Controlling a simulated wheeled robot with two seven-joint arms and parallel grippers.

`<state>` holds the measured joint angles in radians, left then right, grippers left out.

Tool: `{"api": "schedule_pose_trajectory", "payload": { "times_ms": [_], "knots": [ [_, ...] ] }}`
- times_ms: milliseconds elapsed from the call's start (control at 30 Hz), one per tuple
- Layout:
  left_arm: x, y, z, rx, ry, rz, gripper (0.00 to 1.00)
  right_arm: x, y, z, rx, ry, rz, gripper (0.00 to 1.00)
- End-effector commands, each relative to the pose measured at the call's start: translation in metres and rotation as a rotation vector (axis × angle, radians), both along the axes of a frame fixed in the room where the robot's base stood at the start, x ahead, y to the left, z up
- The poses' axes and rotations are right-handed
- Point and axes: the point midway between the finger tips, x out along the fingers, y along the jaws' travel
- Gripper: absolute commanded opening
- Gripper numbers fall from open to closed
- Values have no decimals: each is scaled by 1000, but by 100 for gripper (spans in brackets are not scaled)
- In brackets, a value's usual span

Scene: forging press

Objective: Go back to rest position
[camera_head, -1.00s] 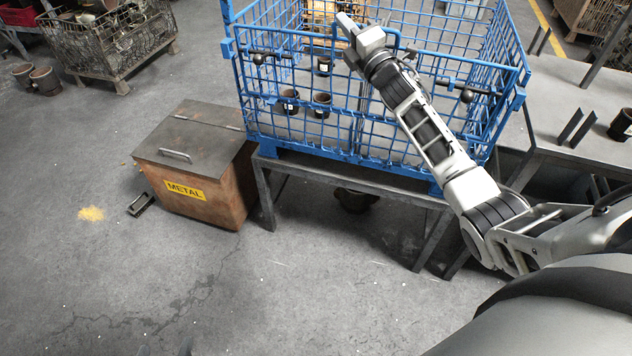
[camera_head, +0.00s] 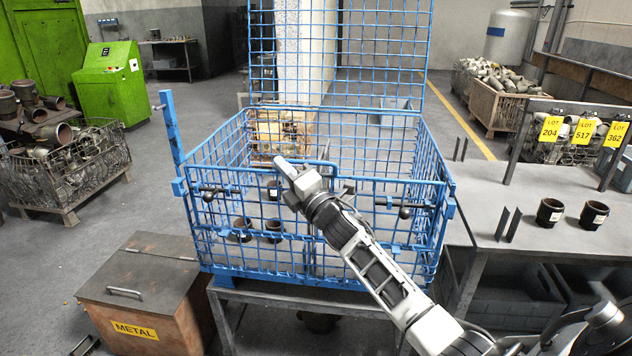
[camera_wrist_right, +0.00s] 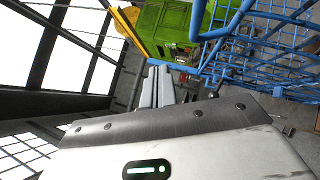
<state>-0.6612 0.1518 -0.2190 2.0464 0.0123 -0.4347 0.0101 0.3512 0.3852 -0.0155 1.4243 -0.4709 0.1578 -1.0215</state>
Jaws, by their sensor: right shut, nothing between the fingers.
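My right gripper (camera_head: 283,167) is shut and empty. It is raised in front of the blue wire cage (camera_head: 330,255), close to the top of its front side in the head view. In the right wrist view, the gripper's fingers (camera_wrist_right: 157,86) lie side by side, with the blue cage (camera_wrist_right: 265,60) to their right. I cannot tell whether the gripper touches the cage. My right arm reaches up from the lower right. My left gripper does not show.
The cage stands on a grey table (camera_head: 300,298) with several dark cups (camera_head: 243,229) inside. A rusty metal box (camera_head: 150,290) stands at lower left. A side table (camera_head: 490,215) with two dark cups (camera_head: 550,212) is at right.

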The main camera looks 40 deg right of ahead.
Motion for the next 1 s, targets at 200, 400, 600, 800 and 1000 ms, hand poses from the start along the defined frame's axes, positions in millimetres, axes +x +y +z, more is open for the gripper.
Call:
{"api": "schedule_pose_trajectory", "payload": {
  "times_ms": [200, 400, 600, 800, 1000],
  "knots": [
    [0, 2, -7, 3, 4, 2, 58, -50, -6, 4, -6, 3, -4, 0],
    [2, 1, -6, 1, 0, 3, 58, -81, -7, 9, -3, 2, -4, 0],
    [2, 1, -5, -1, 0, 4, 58, -91, -8, 11, -3, 1, -6, 0],
    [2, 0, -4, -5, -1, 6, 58, -93, -4, 3, 27, 20, 3, 0],
    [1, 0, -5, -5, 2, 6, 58, -121, 31, -81, 392, 239, 62, 0]
  ]
}}
